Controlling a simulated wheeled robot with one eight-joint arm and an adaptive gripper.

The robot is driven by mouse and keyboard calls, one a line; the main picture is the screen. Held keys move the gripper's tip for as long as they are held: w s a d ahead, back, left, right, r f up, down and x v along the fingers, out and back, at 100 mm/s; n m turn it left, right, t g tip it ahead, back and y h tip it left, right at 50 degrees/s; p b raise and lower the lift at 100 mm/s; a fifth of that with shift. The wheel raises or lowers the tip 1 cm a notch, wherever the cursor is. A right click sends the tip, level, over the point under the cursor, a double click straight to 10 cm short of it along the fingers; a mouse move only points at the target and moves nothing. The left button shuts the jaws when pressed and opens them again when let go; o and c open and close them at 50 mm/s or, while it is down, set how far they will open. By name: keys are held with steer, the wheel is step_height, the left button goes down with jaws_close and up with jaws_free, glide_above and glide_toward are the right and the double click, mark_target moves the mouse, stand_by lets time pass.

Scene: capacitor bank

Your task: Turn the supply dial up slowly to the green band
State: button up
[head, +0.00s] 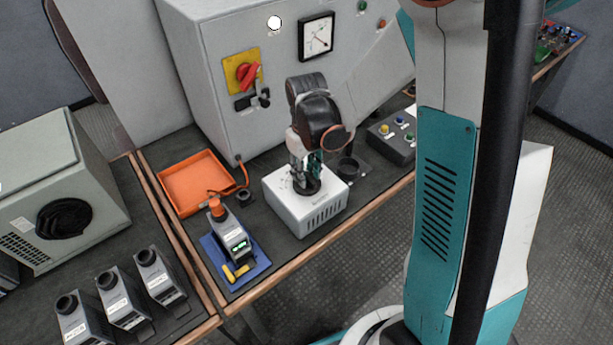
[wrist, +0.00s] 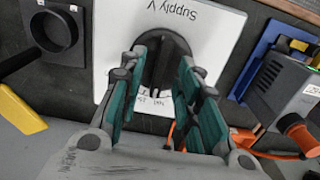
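The white supply box (head: 325,212) stands on the dark bench, with the black supply dial (wrist: 163,62) on its top. The wrist view shows the "Supply V" label upside down beside the dial, and small scale marks partly hidden near the fingers. My gripper (head: 308,185) points down over the dial. In the wrist view my gripper (wrist: 162,68) has its teal fingers apart, one on each side of the dial. I cannot tell whether they touch it. A square white meter (head: 317,36) with a dark needle is on the grey cabinet; no green band can be made out.
An orange tray (head: 196,184) lies left of the box. A grey device with an orange cap (head: 231,236) stands on a blue mat (head: 262,264) nearby. A black ring holder (head: 348,168) and a button box (head: 393,138) are to the right. A red switch (head: 243,72) is behind.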

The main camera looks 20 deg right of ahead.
steer(key=shift+f, duration=0.45)
jaws_close()
steer(key=shift+m, duration=2.9)
jaws_free()
